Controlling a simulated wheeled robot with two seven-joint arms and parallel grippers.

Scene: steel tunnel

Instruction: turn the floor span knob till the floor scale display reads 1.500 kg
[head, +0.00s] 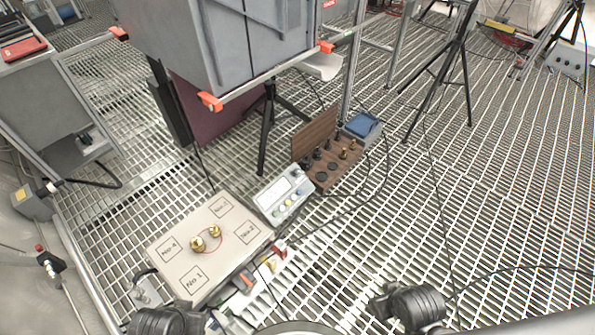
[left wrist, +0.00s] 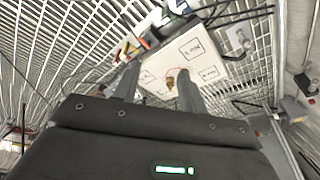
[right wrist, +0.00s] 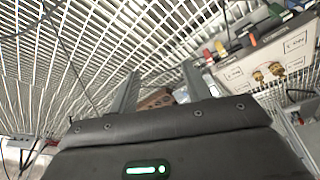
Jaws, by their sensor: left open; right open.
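The floor scale's pale platform (head: 225,262) lies on the grating, with corners marked No.1 to No.4. Two brass weights (head: 206,238) stand near its middle circle. A display unit (head: 283,196) with coloured buttons or knobs sits at its far right edge; its reading is too small to read. Small coloured parts (head: 268,264) line the platform's near right edge. I cannot tell which part is the span knob. My left gripper (left wrist: 158,88) is open and empty, near the platform's front. My right gripper (right wrist: 160,88) is open and empty, right of the platform, apart from everything.
A wooden weight box (head: 340,172) with dark and brass weights stands beyond the display, beside a blue tray (head: 362,126). Cables cross the grating right of the scale. A grey cabinet (head: 225,45) on a stand and a tripod (head: 440,85) stand farther back. The right-hand grating is mostly free.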

